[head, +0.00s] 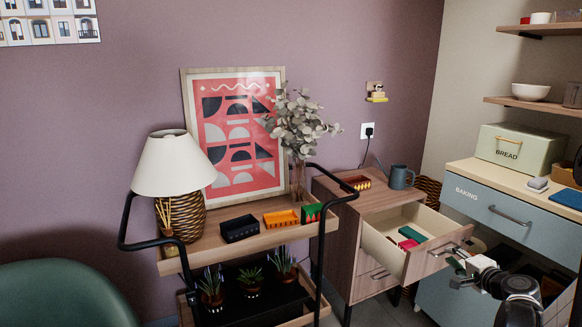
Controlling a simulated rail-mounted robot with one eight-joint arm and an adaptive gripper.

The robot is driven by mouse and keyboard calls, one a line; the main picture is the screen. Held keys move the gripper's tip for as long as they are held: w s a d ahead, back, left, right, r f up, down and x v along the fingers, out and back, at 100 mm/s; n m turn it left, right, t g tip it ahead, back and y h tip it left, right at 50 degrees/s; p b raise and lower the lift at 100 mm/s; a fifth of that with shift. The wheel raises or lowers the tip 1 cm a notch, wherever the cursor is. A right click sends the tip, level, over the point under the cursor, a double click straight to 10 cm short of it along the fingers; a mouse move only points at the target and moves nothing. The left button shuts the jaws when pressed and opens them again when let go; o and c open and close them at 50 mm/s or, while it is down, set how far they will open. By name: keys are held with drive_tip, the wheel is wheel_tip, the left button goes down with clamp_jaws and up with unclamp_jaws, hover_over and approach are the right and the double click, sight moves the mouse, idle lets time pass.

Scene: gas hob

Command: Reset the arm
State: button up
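My arm reaches in from the lower right corner of the head view. My gripper (458,272) is small and dark at the end of the white wrist part, just in front of the open drawer (384,246) and below its handle (444,251). I cannot tell whether it touches the handle, nor whether its fingers are open or shut. The drawer stands pulled out of the wooden cabinet (374,290) and holds a green block (412,234) and a red block (407,244).
A trolley (240,240) with a lamp (174,165), small trays and plants stands left of the cabinet. A blue mug (401,177) and a small tray (356,183) are on the cabinet. Right is a blue drawer unit (470,205) with a bread box (520,148).

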drive_tip(key=s+a+r+n+g+y, duration=0.15)
drive_tip(key=s+a+r+n, duration=0.35)
drive_tip(key=a, duration=0.6)
drive_tip(key=s+a+r+n+g, duration=0.35)
drive_tip(key=a+r, duration=0.25)
drive_tip(key=a, duration=0.6)
drive_tip(key=s+a+n+g+h, duration=0.1)
drive_tip(key=s+a+n, duration=0.25)
drive_tip(key=s, duration=0.75)
drive_tip(key=s+a+n+g+h, duration=0.1)
drive_tip(key=s+a+n+g, duration=0.3)
drive_tip(key=s, duration=0.8)
wheel_tip(320, 180, up, 16)
drive_tip(key=a+t+p, duration=0.1)
drive_tip(key=t+p, duration=0.1)
drive_tip(key=p, duration=1.3)
drive_tip(key=shift+w+m+t, duration=0.3)
drive_tip(key=shift+w+m, duration=0.1)
drive_tip(key=shift+w, duration=0.05)
drive_tip(key=shift+d, duration=0.1)
